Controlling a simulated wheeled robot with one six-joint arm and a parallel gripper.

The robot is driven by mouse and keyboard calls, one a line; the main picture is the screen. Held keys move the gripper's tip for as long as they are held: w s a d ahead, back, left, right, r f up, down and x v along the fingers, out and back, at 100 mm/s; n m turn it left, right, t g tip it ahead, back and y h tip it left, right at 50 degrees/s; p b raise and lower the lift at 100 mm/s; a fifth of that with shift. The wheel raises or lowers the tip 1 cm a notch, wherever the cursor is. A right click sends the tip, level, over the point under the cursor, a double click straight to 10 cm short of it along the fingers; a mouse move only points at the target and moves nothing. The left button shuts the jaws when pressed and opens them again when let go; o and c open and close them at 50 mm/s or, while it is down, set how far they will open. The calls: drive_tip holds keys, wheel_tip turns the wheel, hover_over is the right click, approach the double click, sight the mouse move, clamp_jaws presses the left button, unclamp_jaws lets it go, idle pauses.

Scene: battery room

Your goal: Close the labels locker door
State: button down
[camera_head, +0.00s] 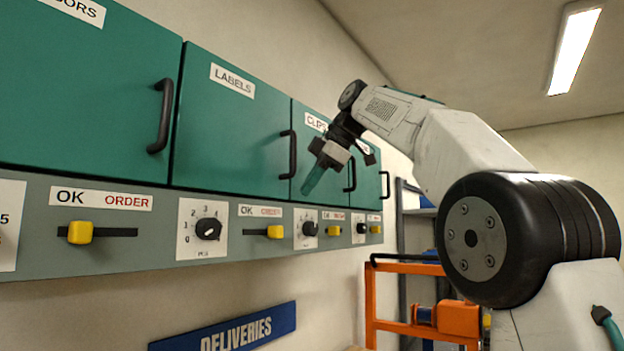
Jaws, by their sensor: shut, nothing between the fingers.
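The labels locker door (228,128) is a teal panel in the row of wall lockers, with a white LABELS sign at its top. Its black bar handle (288,155) is at its right edge. The door looks about flush with its neighbours, and I see no clear gap along its edges. My gripper (308,188) is shut and empty, its teal fingers pointing down and left. In the picture it lies just right of the labels handle, in front of the clips door (322,152). I cannot tell whether it touches anything.
A grey strip below the lockers carries yellow sliders (80,232) and black dials (208,229). Another teal door (80,90) is at left. A blue DELIVERIES sign (235,332) is below. An orange frame (400,300) and grey shelving stand at lower right.

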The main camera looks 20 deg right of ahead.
drive_tip(key=v, duration=0.7)
drive_tip(key=shift+s+d+r, duration=0.15)
drive_tip(key=shift+s+r, duration=0.05)
drive_tip(key=w+d+f+m, duration=0.2)
drive_tip(key=w+f+m, duration=0.4)
drive_tip(key=f+m, duration=0.1)
drive_tip(key=s+f+m+g+h, duration=0.1)
drive_tip(key=s+f+m, duration=0.15)
drive_tip(key=f, duration=0.35)
drive_tip(key=s+f+m+g+h, duration=0.1)
drive_tip(key=s+f+m, duration=0.1)
drive_tip(key=f+m, duration=0.3)
drive_tip(key=s+a+f+m+g+h, duration=0.2)
drive_tip(key=s+a+f+m+h, duration=0.1)
drive_tip(key=s+f, duration=2.8)
drive_tip(key=s, duration=0.4)
drive_tip(key=shift+s+f, duration=0.3)
drive_tip(key=shift+f, duration=0.05)
